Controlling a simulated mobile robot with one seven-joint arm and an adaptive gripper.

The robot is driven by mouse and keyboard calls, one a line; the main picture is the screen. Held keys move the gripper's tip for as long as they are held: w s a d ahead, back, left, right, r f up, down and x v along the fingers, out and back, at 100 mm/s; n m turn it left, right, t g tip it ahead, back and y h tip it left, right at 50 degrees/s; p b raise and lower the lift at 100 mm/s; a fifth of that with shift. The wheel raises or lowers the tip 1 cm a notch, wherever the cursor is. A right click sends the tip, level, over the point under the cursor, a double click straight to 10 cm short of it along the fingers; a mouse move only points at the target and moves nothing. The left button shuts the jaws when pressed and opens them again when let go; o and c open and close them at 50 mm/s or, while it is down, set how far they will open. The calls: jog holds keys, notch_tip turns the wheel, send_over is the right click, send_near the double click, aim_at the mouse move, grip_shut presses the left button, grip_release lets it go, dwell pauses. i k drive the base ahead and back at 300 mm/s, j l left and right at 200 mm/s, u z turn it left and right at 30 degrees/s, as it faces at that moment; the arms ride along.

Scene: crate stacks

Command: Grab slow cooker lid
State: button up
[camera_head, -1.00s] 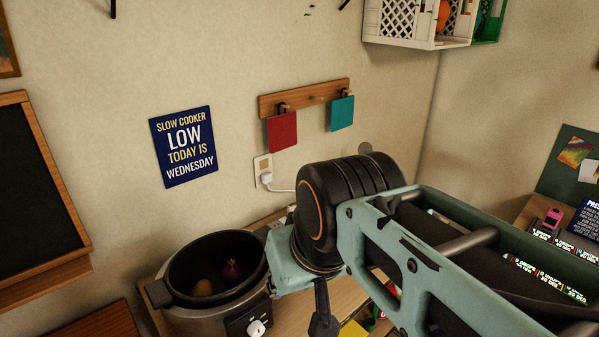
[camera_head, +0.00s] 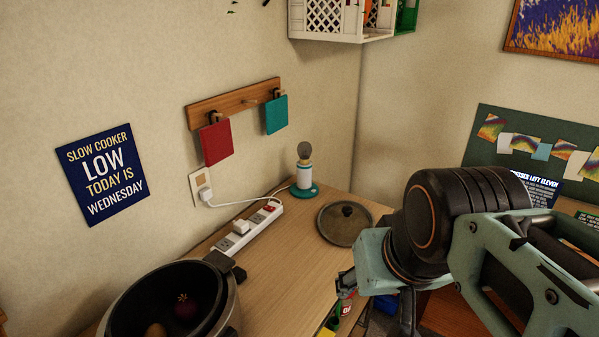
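The slow cooker lid (camera_head: 345,223), round, dark glass with a pale rim and a black knob, lies flat on the wooden counter (camera_head: 285,265) near its back right edge. The slow cooker (camera_head: 222,318) stands uncovered at the lower left, with a dark red onion-like item (camera_head: 187,306) and a tan item (camera_head: 155,331) inside.
A white power strip (camera_head: 247,229) with a plugged-in cord lies between cooker and lid. A small bulb lamp (camera_head: 304,172) on a teal base stands behind the lid. Red (camera_head: 215,143) and teal (camera_head: 276,114) pads hang on the wall rack. Bare counter lies in front of the lid.

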aim_at(341, 222)
jog(key=z, duration=0.2)
jog(key=i+l+u, duration=0.1)
jog(key=i+l, duration=0.75)
jog(key=l, duration=0.2)
jog(key=u, duration=0.05)
